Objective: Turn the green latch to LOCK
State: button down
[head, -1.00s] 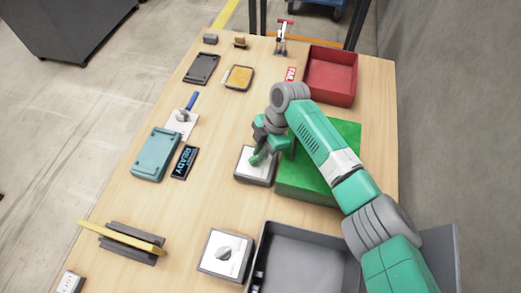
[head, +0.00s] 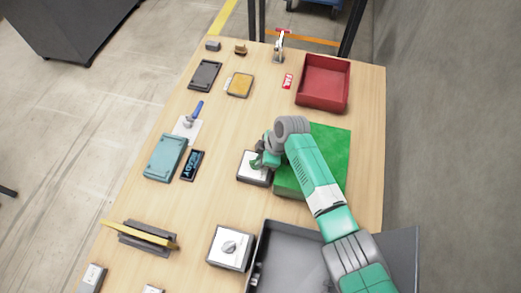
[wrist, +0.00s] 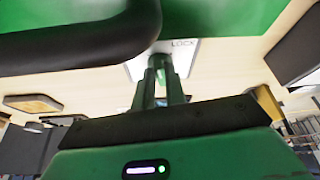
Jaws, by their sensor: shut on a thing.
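The latch box (head: 254,179) is a dark-sided block with a white top plate, near the middle of the table. Its plate also shows in the wrist view (wrist: 190,60), with the word LOCK printed on it. My gripper (head: 259,163) is over this plate in the head view. Its fingers (wrist: 160,80) reach to the plate in the wrist view and are shut on the green latch. The latch is mostly hidden by the fingers and the wrist, so I cannot tell its exact angle against the LOCK mark.
A green block or bin (head: 335,150) stands close right of the latch box, under my arm. A box with a grey knob (head: 229,262) and a grey bin (head: 290,232) are nearer. A red bin (head: 323,105) is at the back.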

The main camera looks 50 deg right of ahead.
jog(key=m+p, duration=0.1)
jog(key=m, duration=0.1)
jog(key=m+h+p, duration=0.1)
jog(key=p, duration=0.1)
jog(key=a+m+t+h+p, duration=0.1)
jog(key=m+p, duration=0.1)
jog(key=shift+s+r+m, duration=0.15)
jog(key=shift+r+m, duration=0.1)
jog(key=shift+m, duration=0.05)
jog(key=m+p, duration=0.1)
jog(key=m+h+p, duration=0.1)
jog(key=m, duration=0.1)
jog(key=m+h+p, duration=0.1)
jog(key=m, duration=0.1)
jog(key=shift+a+f+p, duration=0.2)
jog(key=shift+a+p, duration=0.15)
jog(key=shift+m, duration=0.5)
jog(key=c, duration=1.4)
grip_release()
jog(key=shift+c, duration=0.2)
jog(key=p+v, duration=0.4)
jog(key=v, duration=0.3)
jog(key=shift+a+r, duration=0.2)
jog(key=shift+r, duration=0.1)
